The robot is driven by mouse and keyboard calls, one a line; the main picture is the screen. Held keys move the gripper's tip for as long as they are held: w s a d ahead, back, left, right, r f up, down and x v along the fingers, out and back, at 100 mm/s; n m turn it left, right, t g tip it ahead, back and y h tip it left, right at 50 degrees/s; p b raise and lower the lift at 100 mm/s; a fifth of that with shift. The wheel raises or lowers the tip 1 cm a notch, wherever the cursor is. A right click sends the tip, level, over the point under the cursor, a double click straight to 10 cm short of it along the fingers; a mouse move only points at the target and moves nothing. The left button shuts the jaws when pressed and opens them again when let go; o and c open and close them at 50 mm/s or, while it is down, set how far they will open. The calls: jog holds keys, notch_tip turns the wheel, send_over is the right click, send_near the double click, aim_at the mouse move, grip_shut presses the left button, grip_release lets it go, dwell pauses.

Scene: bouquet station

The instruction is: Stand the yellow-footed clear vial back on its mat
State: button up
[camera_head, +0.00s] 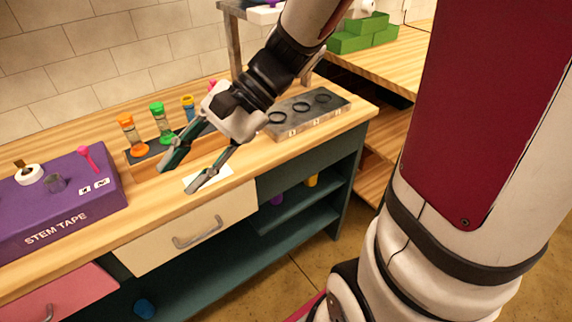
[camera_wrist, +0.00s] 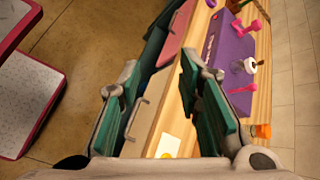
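My gripper (camera_head: 187,172) is open and empty, its two fingers spread above the front edge of the counter; it also shows in the wrist view (camera_wrist: 159,64). Under it lies a small white mat (camera_head: 220,176), partly hidden by a finger. In the wrist view the mat (camera_wrist: 161,139) bears a yellow mark and nothing stands on it. Behind the gripper, clear vials with an orange top (camera_head: 127,121), a green top (camera_head: 156,107) and a yellow-orange top (camera_head: 188,100) are at a wooden rack. The last one's foot is hidden, so I cannot tell whether it is yellow.
A purple stem tape box (camera_head: 62,200) stands left on the counter. A grey tray with black rings (camera_head: 300,107) lies right. Green blocks (camera_head: 362,35) sit on the far counter. A drawer (camera_head: 187,228) is shut below the mat.

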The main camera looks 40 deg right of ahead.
jog(key=s+d+r+n+t+h, duration=0.3)
jog(key=s+d+n+h, duration=0.7)
jog(key=s+n, duration=0.1)
jog(key=shift+s+h, duration=0.3)
jog(key=shift+s, duration=0.05)
jog(key=shift+r, duration=0.1)
jog(key=shift+r+p, duration=0.35)
jog(key=shift+r, duration=0.05)
